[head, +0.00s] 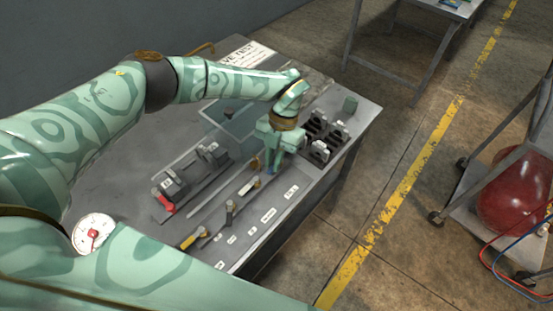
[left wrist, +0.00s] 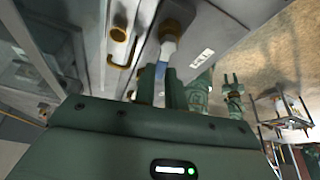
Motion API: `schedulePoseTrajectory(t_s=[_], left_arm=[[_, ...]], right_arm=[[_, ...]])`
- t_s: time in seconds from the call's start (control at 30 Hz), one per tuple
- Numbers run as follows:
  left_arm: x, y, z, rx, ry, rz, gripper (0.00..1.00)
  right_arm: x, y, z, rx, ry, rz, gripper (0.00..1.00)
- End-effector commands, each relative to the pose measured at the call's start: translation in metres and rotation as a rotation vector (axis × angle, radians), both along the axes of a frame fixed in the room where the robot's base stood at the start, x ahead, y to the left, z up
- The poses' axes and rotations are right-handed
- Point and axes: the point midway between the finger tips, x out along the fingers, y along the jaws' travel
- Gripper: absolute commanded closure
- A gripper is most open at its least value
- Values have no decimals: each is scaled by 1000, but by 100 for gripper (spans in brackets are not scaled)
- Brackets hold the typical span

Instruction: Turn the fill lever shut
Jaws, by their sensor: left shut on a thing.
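My left gripper (head: 271,170) is at the near right part of the bench panel, pointing down. In the left wrist view its two green fingers (left wrist: 160,85) are shut on a blue-tipped lever handle (left wrist: 161,68), which joins a pale stem. In the head view a bit of blue (head: 269,169) shows at the fingertips, and the gripper hides most of this lever. My right gripper (left wrist: 232,84) shows small in the left wrist view, fingers apart and empty, away from the panel.
Other handles stand left of the gripper: a pale one (head: 250,187), a dark one (head: 229,212) and a yellow one (head: 189,241). A clear tank (head: 231,124), dark slotted blocks (head: 319,152) and a round gauge (head: 93,234) are nearby. A cart (head: 470,214) stands right.

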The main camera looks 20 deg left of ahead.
Motion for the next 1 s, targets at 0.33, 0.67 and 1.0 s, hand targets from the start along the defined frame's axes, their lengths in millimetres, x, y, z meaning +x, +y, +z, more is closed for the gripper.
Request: schedulePoseTrajectory(t_s=[0.33,0.67,1.0], left_arm=[[3,5,1,1,-4,-176,100],[3,6,1,0,-5,-225,100],[3,7,1,0,-5,-227,82]], right_arm=[[0,0,-1,0,0,0,66],[0,0,-1,0,0,0,66],[0,0,-1,0,0,0,66]])
